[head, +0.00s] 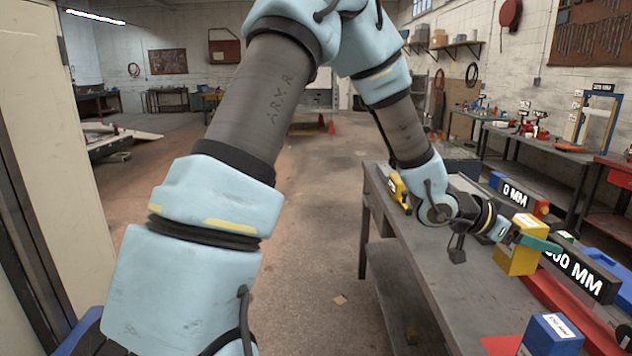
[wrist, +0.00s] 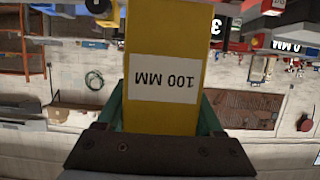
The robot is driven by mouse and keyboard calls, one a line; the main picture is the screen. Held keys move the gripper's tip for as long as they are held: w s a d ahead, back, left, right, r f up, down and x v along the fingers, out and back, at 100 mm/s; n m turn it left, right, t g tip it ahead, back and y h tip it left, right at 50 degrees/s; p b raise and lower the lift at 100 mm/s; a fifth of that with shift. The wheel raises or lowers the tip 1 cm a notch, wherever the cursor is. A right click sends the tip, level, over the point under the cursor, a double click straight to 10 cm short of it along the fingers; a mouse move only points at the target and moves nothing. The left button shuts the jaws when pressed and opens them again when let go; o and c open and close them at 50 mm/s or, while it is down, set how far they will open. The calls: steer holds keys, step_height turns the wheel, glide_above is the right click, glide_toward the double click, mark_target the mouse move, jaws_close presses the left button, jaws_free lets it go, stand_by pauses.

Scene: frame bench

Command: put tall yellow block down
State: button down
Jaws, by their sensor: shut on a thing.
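The tall yellow block (head: 517,260) is upright at the bench's right part in the head view. My gripper (head: 527,240) is shut around it, and its green finger crosses the block's front. I cannot tell whether the block's base touches the bench or hangs just above it. In the wrist view the yellow block (wrist: 165,40) fills the middle, its "100 MM" label upside down. It sits between the green fingers of my gripper (wrist: 165,112). Its far end runs out of that picture.
The grey bench (head: 425,240) has free room left of the block. Black signs reading "0 MM" (head: 515,194) and partly hidden "..00 MM" (head: 578,272) stand beyond. A red rail (head: 565,300) lies to the right. A blue block (head: 550,338) stands in front. A small yellow object (head: 397,188) lies behind my arm.

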steer(key=w+a+f+n+t+y+b, duration=0.1)
steer(key=w+a+f+n+t+y, duration=0.2)
steer(key=w+a+f+n+t, duration=0.55)
steer(key=w+a+f+n+t+y+b, duration=0.2)
steer(key=w+a+f+n+t+y, duration=0.15)
steer(key=w+a+f, duration=0.95)
steer(key=w+a+f+n+t+y+b, duration=0.1)
steer(key=w+a+f+n+y, duration=0.15)
steer(key=a, duration=1.15)
steer(key=w+a+f+n+t+y, duration=0.1)
steer(key=a+f+n+t+y, duration=0.2)
steer(key=a, duration=1.1)
steer(key=s+a+r+n+g+y, duration=0.1)
steer(key=s+a+r+y, duration=0.1)
steer(key=s+a, duration=0.2)
steer(key=shift+a+v, duration=0.2)
steer(key=shift+v, duration=0.75)
steer(key=shift+s+f, duration=0.1)
